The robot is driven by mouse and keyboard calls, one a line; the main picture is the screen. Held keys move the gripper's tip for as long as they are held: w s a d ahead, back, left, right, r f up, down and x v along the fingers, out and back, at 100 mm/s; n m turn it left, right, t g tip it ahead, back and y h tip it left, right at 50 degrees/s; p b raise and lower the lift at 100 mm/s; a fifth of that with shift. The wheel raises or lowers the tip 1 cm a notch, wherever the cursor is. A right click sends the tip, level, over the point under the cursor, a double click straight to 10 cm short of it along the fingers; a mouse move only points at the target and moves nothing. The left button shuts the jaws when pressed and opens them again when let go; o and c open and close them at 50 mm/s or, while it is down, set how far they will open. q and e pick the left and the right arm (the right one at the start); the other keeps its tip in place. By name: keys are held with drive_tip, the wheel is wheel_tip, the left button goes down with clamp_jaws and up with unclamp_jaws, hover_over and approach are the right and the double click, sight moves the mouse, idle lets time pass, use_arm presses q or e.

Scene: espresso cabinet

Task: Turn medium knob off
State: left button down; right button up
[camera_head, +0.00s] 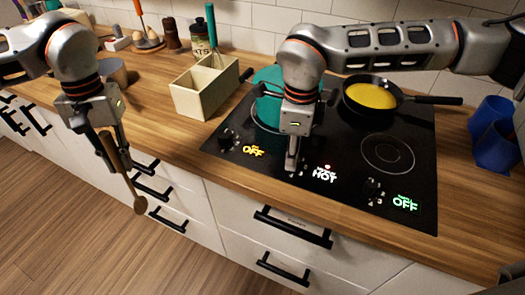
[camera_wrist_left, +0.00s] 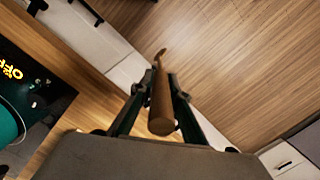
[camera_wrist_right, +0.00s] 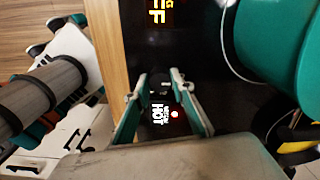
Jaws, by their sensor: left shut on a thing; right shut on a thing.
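The medium knob (camera_wrist_right: 160,88) is a dark knob at the front of the black cooktop (camera_head: 405,195). Beside it the label reads HOT (camera_head: 323,174) with a small red light. My right gripper (camera_head: 292,165) points down at the knob, and its fingers sit on both sides of it, shut on it. In the head view the fingers mostly hide the knob; the right wrist view shows it between the fingertips. My left gripper (camera_head: 118,150) is shut on a wooden spoon (camera_head: 138,200), which also shows in the left wrist view (camera_wrist_left: 161,100). The spoon hangs in front of the drawers.
Left knob (camera_head: 226,139) and right knob (camera_head: 372,188) have labels reading OFF. A teal pot (camera_head: 262,107) stands close behind my right gripper. A pan (camera_head: 352,103) with yellow food is at the back. A cream utensil box (camera_head: 192,98) and blue cups (camera_head: 492,135) flank the cooktop.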

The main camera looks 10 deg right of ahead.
drive_tip(key=shift+w+r, duration=0.1)
drive_tip(key=o, duration=1.1)
wheel_tip(320, 180, up, 12)
idle(0.4)
